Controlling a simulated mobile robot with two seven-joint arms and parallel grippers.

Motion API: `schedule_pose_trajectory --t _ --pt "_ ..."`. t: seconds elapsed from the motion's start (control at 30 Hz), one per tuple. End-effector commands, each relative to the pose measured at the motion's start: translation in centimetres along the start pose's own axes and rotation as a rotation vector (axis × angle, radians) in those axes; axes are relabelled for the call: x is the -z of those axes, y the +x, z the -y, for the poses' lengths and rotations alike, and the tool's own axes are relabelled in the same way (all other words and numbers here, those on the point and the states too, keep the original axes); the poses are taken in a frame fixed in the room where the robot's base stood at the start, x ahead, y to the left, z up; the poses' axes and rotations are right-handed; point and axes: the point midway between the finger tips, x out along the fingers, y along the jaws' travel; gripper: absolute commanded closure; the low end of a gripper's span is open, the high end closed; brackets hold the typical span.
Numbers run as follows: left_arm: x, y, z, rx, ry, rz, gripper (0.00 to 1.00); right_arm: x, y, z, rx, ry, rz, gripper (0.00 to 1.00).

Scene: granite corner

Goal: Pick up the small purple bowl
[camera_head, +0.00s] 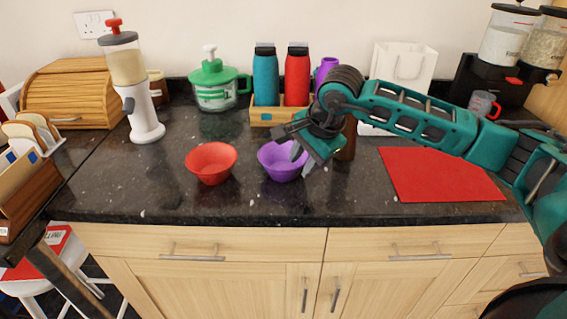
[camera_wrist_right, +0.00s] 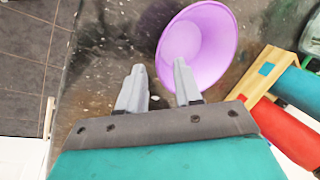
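The small purple bowl (camera_head: 276,166) stands upright on the dark granite counter, right of a red bowl (camera_head: 211,163). My right gripper (camera_head: 301,158) is at the purple bowl's right side, pointing down. In the right wrist view the purple bowl (camera_wrist_right: 207,38) is at the top, and it looks empty. The two grey fingers of my right gripper (camera_wrist_right: 158,78) are apart with nothing held between them. One fingertip overlaps the bowl's rim in that view and the other is outside it. I cannot tell whether either touches. My left gripper is not in view.
A wooden crate (camera_head: 268,116) with teal and red bottles stands behind the bowl. A brown object (camera_head: 346,140) is partly hidden behind my right arm. A red mat (camera_head: 435,175) lies to the right. The counter in front of the bowls is clear.

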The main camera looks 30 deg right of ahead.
Motion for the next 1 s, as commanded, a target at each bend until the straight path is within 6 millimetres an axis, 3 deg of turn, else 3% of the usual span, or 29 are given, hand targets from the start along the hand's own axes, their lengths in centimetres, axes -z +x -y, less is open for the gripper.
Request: schedule_pose_trajectory --t 0.2,0.47,0.8,1.0 --pt "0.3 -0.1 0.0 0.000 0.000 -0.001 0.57 0.0 2.7 0.1 -0.001 0.000 0.001 0.66" --pt "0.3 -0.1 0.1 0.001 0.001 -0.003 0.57 0.0 3.0 0.1 0.001 0.000 0.001 0.66" --pt "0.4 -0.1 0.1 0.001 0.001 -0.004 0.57 0.0 2.9 0.1 0.001 0.000 0.001 0.98" --pt "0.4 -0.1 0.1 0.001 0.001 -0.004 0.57 0.0 2.9 0.1 0.001 0.000 0.001 1.00"
